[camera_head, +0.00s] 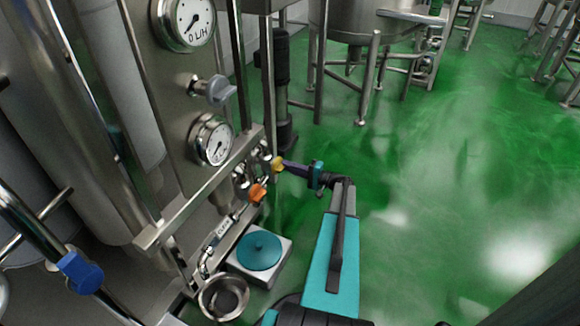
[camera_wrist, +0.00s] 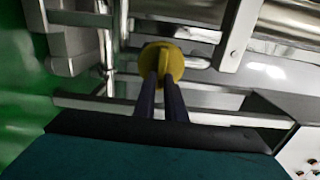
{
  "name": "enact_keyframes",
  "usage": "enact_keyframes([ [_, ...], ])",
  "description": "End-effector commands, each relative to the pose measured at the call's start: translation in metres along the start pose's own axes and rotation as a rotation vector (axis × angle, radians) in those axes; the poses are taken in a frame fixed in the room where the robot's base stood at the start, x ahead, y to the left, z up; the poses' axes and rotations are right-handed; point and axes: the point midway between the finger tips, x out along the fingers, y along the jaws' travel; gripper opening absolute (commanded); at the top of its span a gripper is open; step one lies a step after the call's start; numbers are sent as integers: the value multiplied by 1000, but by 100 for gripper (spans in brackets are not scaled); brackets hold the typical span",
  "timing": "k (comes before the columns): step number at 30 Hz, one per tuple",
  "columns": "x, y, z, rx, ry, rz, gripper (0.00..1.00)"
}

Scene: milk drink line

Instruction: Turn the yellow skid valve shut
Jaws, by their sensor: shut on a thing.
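The yellow skid valve (camera_head: 277,163) is a small round knob low on the steel skid, at the end of the pipe row. In the wrist view the yellow knob (camera_wrist: 176,60) is at the upper middle, with a raised grip bar across its face. My gripper (camera_head: 284,164) reaches it from the right in the head view. In the wrist view the two dark fingers of my gripper (camera_wrist: 161,82) are close together on the knob's grip bar. The fingertips cover part of the knob's lower face.
An orange knob (camera_head: 257,192) sits just left of and below the yellow one. A gauge (camera_head: 213,140) and a grey knob (camera_head: 217,90) are above. A teal-topped box (camera_head: 260,251) and a steel bowl (camera_head: 223,297) are below. Green floor (camera_head: 450,190) is open to the right.

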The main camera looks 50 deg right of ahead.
Motion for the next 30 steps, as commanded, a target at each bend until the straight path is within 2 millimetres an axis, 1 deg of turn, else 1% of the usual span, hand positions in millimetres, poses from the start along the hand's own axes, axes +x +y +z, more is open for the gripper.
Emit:
enact_keyframes([
  [2,-2,1,-2,2,5,1,0],
  [3,-2,1,-2,2,5,1,14],
  [6,-1,1,-1,2,4,1,29],
  [15,-1,0,0,0,1,0,29],
  [20,-5,0,0,0,1,1,29],
  [26,-25,-1,-1,0,3,0,29],
  [30,-46,-2,-1,0,4,1,29],
])
